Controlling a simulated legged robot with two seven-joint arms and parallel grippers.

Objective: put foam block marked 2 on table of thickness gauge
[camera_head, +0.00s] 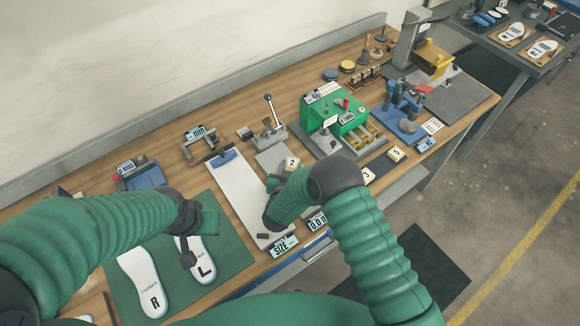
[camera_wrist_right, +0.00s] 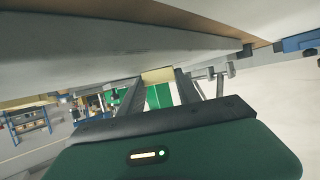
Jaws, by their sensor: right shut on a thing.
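The cream foam block marked 2 (camera_head: 292,162) is at the tip of my right gripper (camera_head: 281,174). In the right wrist view the block (camera_wrist_right: 158,76) sits between the two fingers, which are shut on it. It is near a grey plate (camera_head: 270,157) in front of a lever clamp; whether it touches anything is unclear. A small C-shaped frame (camera_head: 196,153) with a "mm" display, back left, looks like the thickness gauge; its table is too small to make out. My left gripper (camera_head: 194,236) is over the green mat by the L insole; its finger opening is unclear.
White insoles R (camera_head: 142,280) and L (camera_head: 197,258) lie on the green mat (camera_head: 232,250). Foam blocks 3 (camera_head: 368,175) and 5 (camera_head: 396,154) are to the right. A green machine (camera_head: 325,105) stands behind.

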